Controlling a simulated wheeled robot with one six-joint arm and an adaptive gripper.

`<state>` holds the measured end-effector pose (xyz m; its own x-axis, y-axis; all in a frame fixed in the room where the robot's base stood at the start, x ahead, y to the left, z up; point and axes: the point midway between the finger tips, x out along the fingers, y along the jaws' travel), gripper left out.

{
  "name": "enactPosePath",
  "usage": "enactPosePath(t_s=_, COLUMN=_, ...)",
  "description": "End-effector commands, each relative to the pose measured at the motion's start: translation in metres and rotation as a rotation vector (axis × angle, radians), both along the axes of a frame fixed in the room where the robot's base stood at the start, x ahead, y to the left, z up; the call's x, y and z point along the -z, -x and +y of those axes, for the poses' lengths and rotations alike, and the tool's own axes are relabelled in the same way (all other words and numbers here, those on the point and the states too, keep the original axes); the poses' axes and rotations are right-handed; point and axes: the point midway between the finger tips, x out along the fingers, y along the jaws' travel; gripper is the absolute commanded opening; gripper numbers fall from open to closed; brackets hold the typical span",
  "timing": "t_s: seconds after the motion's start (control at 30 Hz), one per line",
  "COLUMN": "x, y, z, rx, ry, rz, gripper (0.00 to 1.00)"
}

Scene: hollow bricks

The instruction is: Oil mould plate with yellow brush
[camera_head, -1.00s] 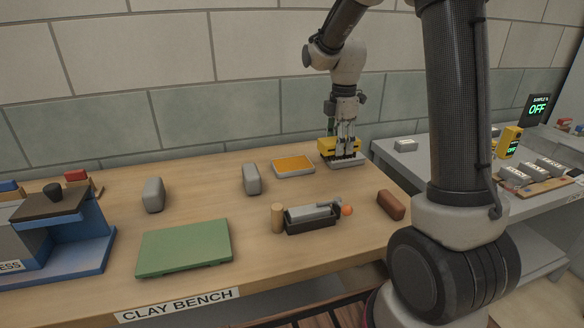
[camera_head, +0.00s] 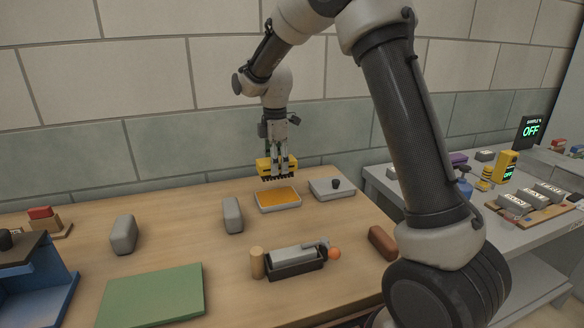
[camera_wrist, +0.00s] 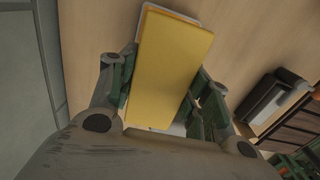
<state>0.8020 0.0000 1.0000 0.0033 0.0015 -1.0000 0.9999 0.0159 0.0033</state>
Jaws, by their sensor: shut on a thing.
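My gripper (camera_head: 277,158) is shut on the yellow brush (camera_head: 270,166), a yellow block with dark bristles pointing down. In the wrist view the brush (camera_wrist: 170,70) fills the space between the fingers. It hangs just above the back of a shallow pale tray with an orange surface (camera_head: 278,199); I cannot tell whether the bristles touch it. A green flat plate (camera_head: 150,296) lies at the front left. I cannot tell for certain which is the mould plate.
Two grey blocks stand on the bench, one (camera_head: 232,216) left of the orange tray, another (camera_head: 124,235) farther left. A black mould box (camera_head: 296,270), wooden cylinder (camera_head: 257,264), orange ball (camera_head: 334,254) and brown brick (camera_head: 382,243) are in front. Blue press at left edge.

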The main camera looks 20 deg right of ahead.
Motion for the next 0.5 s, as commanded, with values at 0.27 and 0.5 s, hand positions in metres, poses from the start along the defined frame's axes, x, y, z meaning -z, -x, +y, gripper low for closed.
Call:
enactPosePath(t_s=0.27, x=0.025, y=0.002, z=-0.001, rx=0.017, ry=0.001, rz=0.006, gripper=0.29)
enactPosePath(t_s=0.5, x=0.049, y=0.002, z=-0.001, rx=0.016, ry=0.001, rz=0.006, gripper=0.29)
